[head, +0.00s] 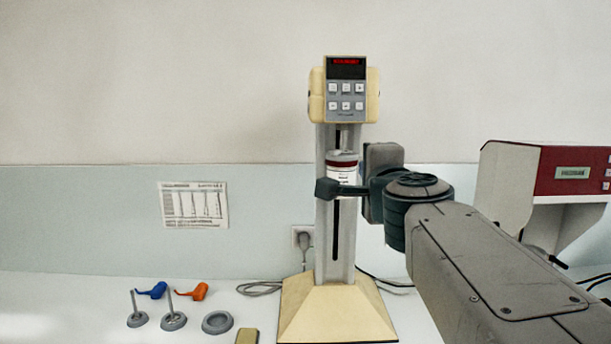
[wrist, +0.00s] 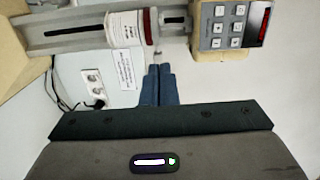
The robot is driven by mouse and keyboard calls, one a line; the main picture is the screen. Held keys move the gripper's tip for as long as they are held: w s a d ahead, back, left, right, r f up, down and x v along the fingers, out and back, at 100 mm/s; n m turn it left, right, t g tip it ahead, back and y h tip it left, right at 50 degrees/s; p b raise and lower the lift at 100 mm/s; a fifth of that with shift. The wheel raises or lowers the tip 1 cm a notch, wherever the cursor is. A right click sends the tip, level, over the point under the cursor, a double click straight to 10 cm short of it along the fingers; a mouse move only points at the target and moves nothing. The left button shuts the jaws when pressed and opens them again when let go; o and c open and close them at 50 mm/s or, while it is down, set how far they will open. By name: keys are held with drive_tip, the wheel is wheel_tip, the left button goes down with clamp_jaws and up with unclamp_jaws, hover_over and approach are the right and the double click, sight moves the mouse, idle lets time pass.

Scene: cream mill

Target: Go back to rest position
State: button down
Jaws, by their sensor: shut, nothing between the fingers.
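The cream mill (head: 340,300) stands upright on the counter, with a beige base, a grey column and a keypad head (head: 345,95) with a red lit display. A white jar with a dark red band (head: 342,172) is at the column below the head; it also shows in the wrist view (wrist: 125,29). My gripper (wrist: 158,68) is shut and empty. Its two fingers lie side by side and point toward the mill, with the tips close to the jar in the picture and no visible grip on it.
On the left counter lie a blue piece (head: 153,290), an orange piece (head: 194,291), two grey stands with rods (head: 173,321) and a grey dish (head: 217,322). A red and white machine (head: 568,172) stands at right behind my arm. A cable runs to the wall socket (head: 303,236).

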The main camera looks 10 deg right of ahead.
drive_tip(key=s+a+f+n+g+y, duration=0.2)
drive_tip(key=s+a+f+n+g, duration=0.15)
drive_tip(key=f+n, duration=0.4)
drive_tip(key=s+a+f+n+g+y, duration=0.2)
drive_tip(key=a+f+n+g, duration=0.15)
drive_tip(key=f, duration=0.75)
drive_tip(key=s+d+f+n+g+h, duration=0.1)
drive_tip(key=s+d+f+n+g, duration=0.1)
drive_tip(key=s+f, duration=0.5)
drive_tip(key=s+d+f+n+g+h, duration=0.2)
drive_tip(key=s+f+n+g, duration=0.3)
drive_tip(key=f, duration=0.5)
drive_tip(key=s+d+g, duration=0.1)
drive_tip(key=s, duration=0.1)
drive_tip(key=shift+s+d, duration=0.3)
drive_tip(key=shift+s, duration=0.1)
